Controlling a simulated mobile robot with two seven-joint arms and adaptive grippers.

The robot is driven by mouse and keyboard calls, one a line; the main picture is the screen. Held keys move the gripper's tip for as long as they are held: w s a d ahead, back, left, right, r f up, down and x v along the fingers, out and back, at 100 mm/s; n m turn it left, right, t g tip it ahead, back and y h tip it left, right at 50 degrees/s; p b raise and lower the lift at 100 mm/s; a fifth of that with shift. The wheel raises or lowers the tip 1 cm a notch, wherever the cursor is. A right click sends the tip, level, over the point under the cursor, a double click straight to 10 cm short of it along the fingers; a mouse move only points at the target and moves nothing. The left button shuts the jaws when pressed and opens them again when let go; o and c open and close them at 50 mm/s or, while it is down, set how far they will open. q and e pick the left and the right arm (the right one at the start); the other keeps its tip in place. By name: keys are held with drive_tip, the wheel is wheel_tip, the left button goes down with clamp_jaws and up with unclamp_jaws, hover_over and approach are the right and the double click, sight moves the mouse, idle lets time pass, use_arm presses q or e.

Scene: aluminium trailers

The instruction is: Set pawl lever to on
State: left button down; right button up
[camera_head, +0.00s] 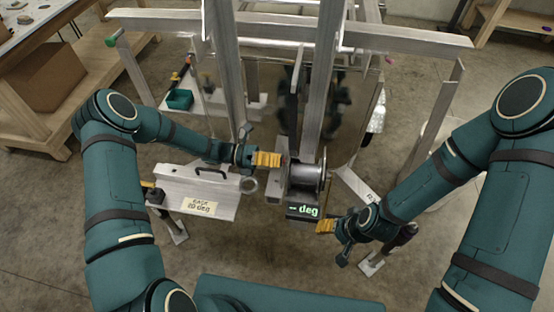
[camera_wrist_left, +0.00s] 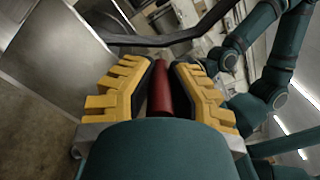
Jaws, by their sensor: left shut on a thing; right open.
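The winch with its metal drum (camera_head: 306,176) is at the middle of the head view, on the trailer frame. My left gripper (camera_head: 270,160) is at the winch's left side. In the left wrist view, my left gripper (camera_wrist_left: 167,72) has its yellow fingers shut on a red cylindrical handle (camera_wrist_left: 162,95), which lies between them. A dark bent bar (camera_wrist_left: 175,37) crosses beyond the fingers. The handle is hidden in the head view, and I cannot tell which position the pawl lever is in. My right gripper (camera_head: 325,226) is open and empty, below right of the winch.
A display reading "-- deg" (camera_head: 303,211) sits below the drum. A pale panel with a label (camera_head: 175,190) stands left of the winch. Metal trailer beams (camera_head: 318,80) rise behind it. A wooden workbench (camera_head: 55,50) is at far left.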

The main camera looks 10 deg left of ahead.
use_arm(q)
drive_tip(key=c, duration=0.9)
unclamp_jaws()
drive_tip(key=shift+d+f, duration=0.15)
drive_tip(key=shift+o, duration=0.2)
drive_tip(key=a, duration=1.2)
